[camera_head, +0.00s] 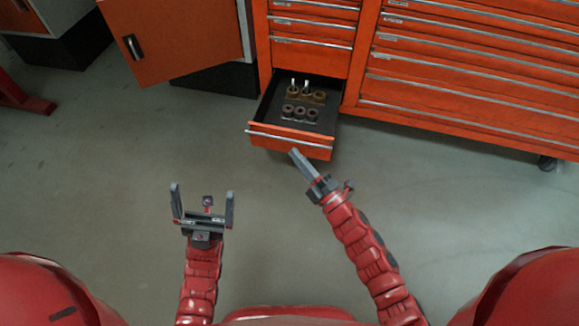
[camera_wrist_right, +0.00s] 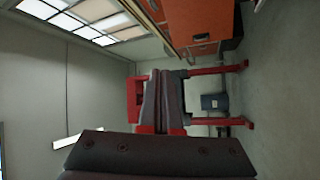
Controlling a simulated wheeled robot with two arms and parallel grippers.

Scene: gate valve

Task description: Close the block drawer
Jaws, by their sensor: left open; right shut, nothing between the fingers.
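The block drawer (camera_head: 290,140) is the bottom drawer of the orange cabinet in the head view. It is pulled out, showing its dark inside with several brown round blocks (camera_head: 300,112) in rows. My right gripper (camera_head: 293,151) is shut and empty, its tips close to the drawer's front panel near the right part of the handle. Whether they touch it I cannot tell. It also shows in the right wrist view (camera_wrist_right: 158,75), with its fingers together. My left gripper (camera_head: 202,187) is open and empty over the floor, left of and nearer than the drawer.
More closed orange drawers (camera_head: 470,70) stand to the right on a caster (camera_head: 547,163). An orange cabinet door (camera_head: 170,40) hangs open at the left of the drawer. A red stand leg (camera_head: 30,107) is at the far left. The grey floor in front is clear.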

